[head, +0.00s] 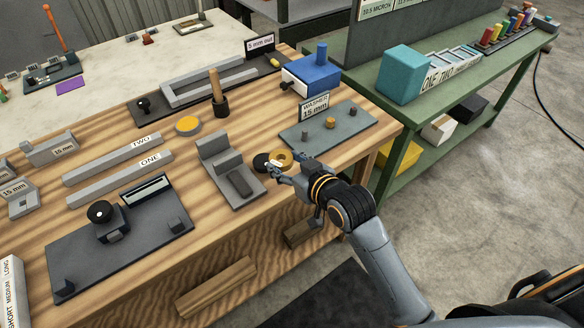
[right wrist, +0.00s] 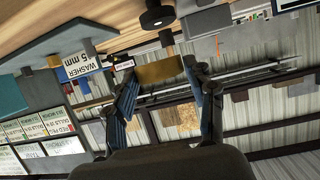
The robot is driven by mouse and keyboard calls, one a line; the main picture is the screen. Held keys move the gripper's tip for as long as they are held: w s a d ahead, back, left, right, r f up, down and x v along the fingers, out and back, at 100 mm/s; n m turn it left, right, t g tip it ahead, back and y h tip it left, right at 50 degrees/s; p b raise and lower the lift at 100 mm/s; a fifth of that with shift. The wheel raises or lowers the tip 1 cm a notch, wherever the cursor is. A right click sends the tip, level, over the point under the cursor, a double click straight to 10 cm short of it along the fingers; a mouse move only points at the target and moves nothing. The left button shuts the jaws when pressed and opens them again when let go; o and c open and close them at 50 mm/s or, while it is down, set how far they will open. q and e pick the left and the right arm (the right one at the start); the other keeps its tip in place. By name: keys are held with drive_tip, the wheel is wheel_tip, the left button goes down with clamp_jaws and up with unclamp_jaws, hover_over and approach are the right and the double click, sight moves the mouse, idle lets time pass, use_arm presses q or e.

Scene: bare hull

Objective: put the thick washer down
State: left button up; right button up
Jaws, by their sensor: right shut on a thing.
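My right gripper (head: 277,166) is shut on a brass-yellow washer (head: 282,157), which shows a round hole in the head view. In the right wrist view the washer (right wrist: 160,72) is seen nearly edge-on as a thick yellow band between the fingertips (right wrist: 158,74). It appears held near the bench's right front edge, beside a black round piece (head: 261,162). I cannot tell the exact gap to the bench. My left gripper is out of view.
On the wooden bench, a grey stepped block (head: 222,156) stands left of the gripper. The plate bears grey pegs and an orange-brown piece (head: 330,123). A blue box (head: 311,75) stands behind it. A green bench (head: 464,75) is at the right.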

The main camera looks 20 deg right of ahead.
hover_over(295, 172)
drive_tip(key=s, duration=0.2)
drive_tip(key=f, duration=0.3)
drive_tip(key=a+f, duration=0.1)
drive_tip(key=f, duration=0.1)
drive_tip(key=shift+f, duration=0.3)
drive_tip(key=f, duration=0.3)
drive_tip(key=shift+w+d+p, duration=0.2)
drive_tip(key=shift+w+p, duration=0.05)
drive_tip(key=shift+p, duration=0.05)
drive_tip(key=shift+f, duration=0.35)
drive_tip(key=shift+f, duration=0.15)
drive_tip(key=o, duration=1.3)
